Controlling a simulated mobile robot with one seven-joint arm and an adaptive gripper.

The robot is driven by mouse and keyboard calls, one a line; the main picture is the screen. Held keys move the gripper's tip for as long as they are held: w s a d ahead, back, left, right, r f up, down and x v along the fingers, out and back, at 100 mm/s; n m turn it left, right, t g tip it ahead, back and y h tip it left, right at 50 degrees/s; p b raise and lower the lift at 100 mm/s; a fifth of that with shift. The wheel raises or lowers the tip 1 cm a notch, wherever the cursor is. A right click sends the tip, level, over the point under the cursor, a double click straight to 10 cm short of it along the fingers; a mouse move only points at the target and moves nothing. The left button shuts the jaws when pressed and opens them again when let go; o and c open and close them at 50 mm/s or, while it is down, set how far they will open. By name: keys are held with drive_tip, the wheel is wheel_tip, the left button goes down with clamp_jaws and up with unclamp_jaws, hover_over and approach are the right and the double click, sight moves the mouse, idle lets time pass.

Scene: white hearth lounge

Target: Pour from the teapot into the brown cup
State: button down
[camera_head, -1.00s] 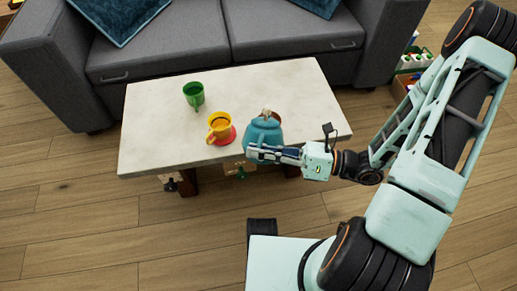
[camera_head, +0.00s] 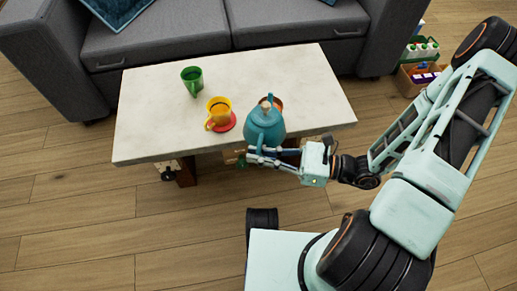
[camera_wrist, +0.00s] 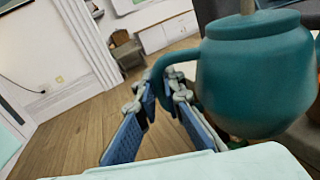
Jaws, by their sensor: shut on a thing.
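The teal teapot (camera_head: 264,128) with a light brown lid knob is over the front right of the table; it also shows in the wrist view (camera_wrist: 258,75). Its spout points toward the back of the table. A brown-orange cup (camera_head: 278,103) stands just behind the teapot, mostly hidden by it, only part of its rim showing. My gripper (camera_head: 254,155) is shut on the teapot's handle at the table's front edge. In the wrist view my gripper's fingers (camera_wrist: 160,95) close around the handle (camera_wrist: 163,68). I cannot see any liquid.
The pale table top (camera_head: 310,80) is clear at right and far left. A grey sofa (camera_head: 180,40) is behind it.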

sight(258, 150)
drive_tip(key=shift+f+n, duration=0.3)
drive_tip(key=shift+n, duration=0.3)
drive_tip(key=shift+r+p, duration=1.9)
drive_tip(key=shift+r, duration=0.1)
drive_tip(key=shift+w, duration=0.1)
